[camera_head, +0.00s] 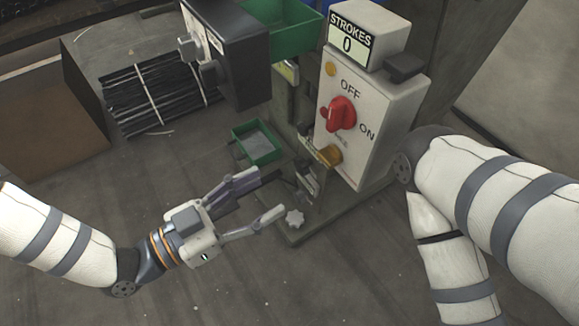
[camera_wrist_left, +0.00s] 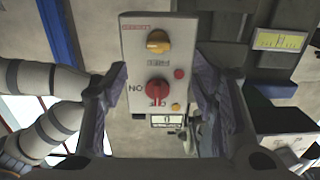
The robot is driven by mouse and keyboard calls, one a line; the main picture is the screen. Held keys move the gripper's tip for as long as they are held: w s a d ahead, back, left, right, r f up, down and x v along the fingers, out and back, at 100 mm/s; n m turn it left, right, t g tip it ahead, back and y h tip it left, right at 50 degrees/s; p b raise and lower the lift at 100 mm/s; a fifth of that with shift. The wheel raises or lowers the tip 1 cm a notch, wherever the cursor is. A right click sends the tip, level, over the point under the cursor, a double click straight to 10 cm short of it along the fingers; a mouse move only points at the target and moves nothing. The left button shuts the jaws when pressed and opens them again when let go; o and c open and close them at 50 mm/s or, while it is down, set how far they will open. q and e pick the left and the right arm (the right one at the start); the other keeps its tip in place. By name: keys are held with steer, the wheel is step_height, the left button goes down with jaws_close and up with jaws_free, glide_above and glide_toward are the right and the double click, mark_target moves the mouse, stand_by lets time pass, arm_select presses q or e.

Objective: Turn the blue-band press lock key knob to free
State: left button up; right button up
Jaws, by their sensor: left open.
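A white press control box (camera_head: 372,110) carries a red selector knob (camera_head: 341,114) marked OFF and ON. Below it is a yellow-orange knob (camera_head: 328,154), which I take as the lock key knob, beside a small label. In the left wrist view, the yellow knob (camera_wrist_left: 158,41) and red knob (camera_wrist_left: 157,91) show upside down between my fingers, with the label too small to read surely. My left gripper (camera_head: 268,195) is open and empty, left of and below the yellow knob, apart from it. My right gripper is out of view. No blue band shows clearly on this box.
A stroke counter (camera_head: 350,36) reading 0 tops the box. A small green tray (camera_head: 257,144) and larger green bin (camera_head: 284,28) stand left. A dark machine (camera_head: 232,50) and a bundle of black rods (camera_head: 158,90) lie further left. My right arm is close on the right.

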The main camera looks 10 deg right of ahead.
mark_target(322, 161)
arm_select(q)
steer(key=x, duration=1.2)
steer(key=shift+d+r+b, duration=0.3)
steer(key=shift+r+b, duration=0.05)
steer(key=shift+r, duration=0.05)
steer(key=c, duration=1.2)
